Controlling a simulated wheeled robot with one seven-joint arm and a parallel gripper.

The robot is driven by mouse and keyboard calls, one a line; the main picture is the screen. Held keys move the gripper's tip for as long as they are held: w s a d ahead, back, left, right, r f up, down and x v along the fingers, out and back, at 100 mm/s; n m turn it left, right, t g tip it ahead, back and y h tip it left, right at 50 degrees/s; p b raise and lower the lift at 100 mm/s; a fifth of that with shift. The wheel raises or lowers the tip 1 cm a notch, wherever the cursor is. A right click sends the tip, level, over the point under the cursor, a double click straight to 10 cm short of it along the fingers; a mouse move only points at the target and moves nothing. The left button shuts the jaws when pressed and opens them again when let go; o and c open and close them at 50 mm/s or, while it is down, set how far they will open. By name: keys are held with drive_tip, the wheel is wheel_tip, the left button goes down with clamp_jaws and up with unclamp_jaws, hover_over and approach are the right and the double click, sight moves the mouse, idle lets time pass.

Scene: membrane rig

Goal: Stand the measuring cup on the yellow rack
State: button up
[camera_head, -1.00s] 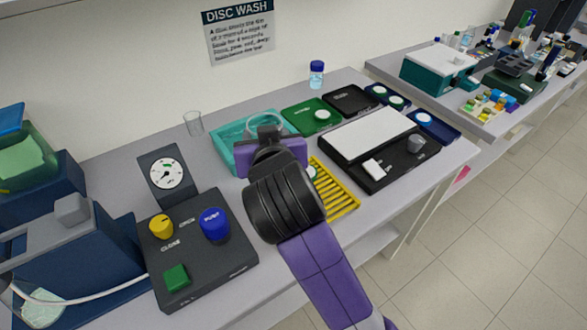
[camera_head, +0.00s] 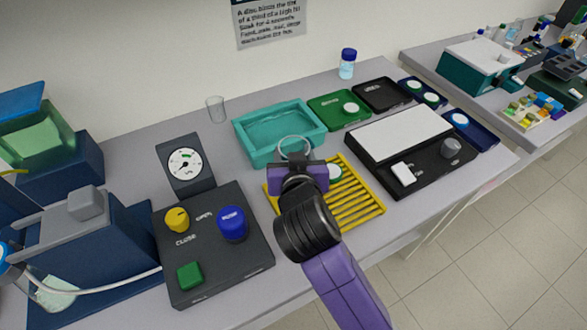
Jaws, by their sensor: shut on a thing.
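The yellow rack (camera_head: 357,203) is a slatted tray lying on the bench, partly hidden behind my gripper and arm. My gripper (camera_head: 295,160) is over the rack's left far part and shut on a clear round-rimmed vessel, which I take for the measuring cup (camera_head: 294,140). Only the cup's rim and upper part show beyond the gripper; its base is hidden. I cannot tell whether it touches the rack. A white disc (camera_head: 335,173) lies on the rack, just right of my gripper.
A teal water tray (camera_head: 243,146) lies behind the rack. A clear glass (camera_head: 215,110) stands left of it. A dark control box (camera_head: 240,262) with knobs and a gauge (camera_head: 186,164) is at the left. A black tray with a white plate (camera_head: 400,135) is close on the right.

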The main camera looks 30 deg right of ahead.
drive_tip(key=shift+f, duration=2.85)
drive_tip(key=shift+f, duration=0.2)
drive_tip(key=o, duration=1.5)
drive_tip(key=shift+r, duration=0.1)
drive_tip(key=shift+s+a+r, duration=0.1)
drive_tip(key=shift+r, duration=0.1)
drive_tip(key=b+v, duration=0.1)
drive_tip(key=v, duration=1)
drive_tip(key=shift+s+a, duration=0.1)
drive_tip(key=shift+s, duration=0.25)
